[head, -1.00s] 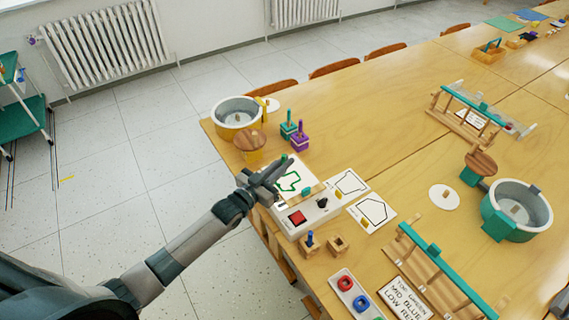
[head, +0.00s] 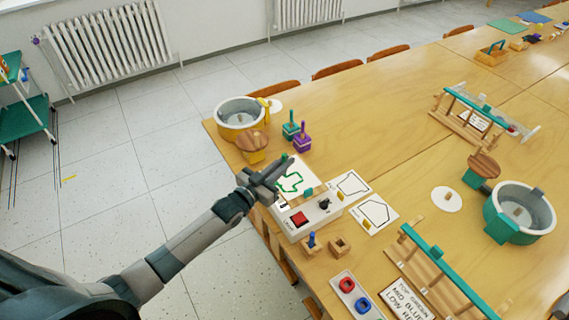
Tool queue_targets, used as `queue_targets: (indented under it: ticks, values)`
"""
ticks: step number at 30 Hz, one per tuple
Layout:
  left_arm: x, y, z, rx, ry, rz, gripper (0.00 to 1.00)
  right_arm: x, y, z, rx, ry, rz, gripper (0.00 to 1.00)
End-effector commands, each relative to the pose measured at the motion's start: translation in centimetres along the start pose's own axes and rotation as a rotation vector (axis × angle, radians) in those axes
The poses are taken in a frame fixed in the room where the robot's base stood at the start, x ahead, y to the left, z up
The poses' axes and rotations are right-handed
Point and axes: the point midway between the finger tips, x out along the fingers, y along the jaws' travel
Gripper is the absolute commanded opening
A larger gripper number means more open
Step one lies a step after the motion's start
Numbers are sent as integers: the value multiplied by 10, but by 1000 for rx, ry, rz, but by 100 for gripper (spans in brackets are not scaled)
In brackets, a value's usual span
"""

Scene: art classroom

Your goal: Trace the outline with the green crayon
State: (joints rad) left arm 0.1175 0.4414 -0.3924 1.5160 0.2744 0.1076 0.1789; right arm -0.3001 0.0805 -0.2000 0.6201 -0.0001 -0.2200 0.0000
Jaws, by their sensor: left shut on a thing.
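A white sheet (head: 305,178) with a thick green outline (head: 291,184) lies near the table's left edge, at the back of a white box. Much of the visible line is green; its left part is hidden by my gripper. My left gripper (head: 279,172) is over the left side of the sheet, shut on a thin thing that I take to be the green crayon. The crayon is mostly hidden by the fingers, and I cannot tell whether its tip touches the paper. My right gripper is not in view.
The white box (head: 306,217) has a red button and a black knob. Two cards with black outlines (head: 352,186) (head: 375,213) lie to its right. A yellow-sided pot (head: 238,128), a purple block (head: 302,143) and a teal block (head: 290,130) stand behind.

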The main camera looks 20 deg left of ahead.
Motion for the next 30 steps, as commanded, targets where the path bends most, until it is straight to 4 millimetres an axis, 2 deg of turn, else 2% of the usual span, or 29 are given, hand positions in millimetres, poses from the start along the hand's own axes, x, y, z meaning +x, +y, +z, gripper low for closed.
queue_targets:
  ticks: [30]
  values:
    - [3,-9,-1,0,0,0,0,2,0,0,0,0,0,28]
